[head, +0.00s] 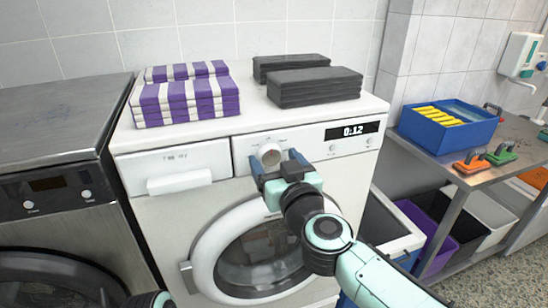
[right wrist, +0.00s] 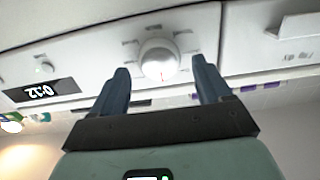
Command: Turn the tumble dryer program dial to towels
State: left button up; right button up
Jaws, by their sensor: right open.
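The white dryer (head: 150,215) with a round door stands in the middle of the head view. Its round program dial (head: 269,153) sits on the front panel, left of a display reading 0:12 (head: 352,130). My right gripper (head: 277,160) is open and empty in front of the dial. In the right wrist view, which is upside down, the dial (right wrist: 160,62) shows between the two blue fingertips (right wrist: 160,72). I cannot tell whether they touch it. Small marks surround the dial, too small to read. A small red mark shows on the dial face.
Purple-and-white striped towels (head: 185,97) and dark grey towels (head: 312,86) lie on the dryer. A dark machine (head: 55,190) stands at left. A side table at right holds a blue bin (head: 450,130) and brushes (head: 470,163). Several bins stand below it.

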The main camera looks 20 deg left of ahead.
jog(key=shift+w+a, duration=0.35)
jog(key=shift+w, duration=0.1)
jog(key=c, duration=1)
jog(key=shift+m, duration=0.3)
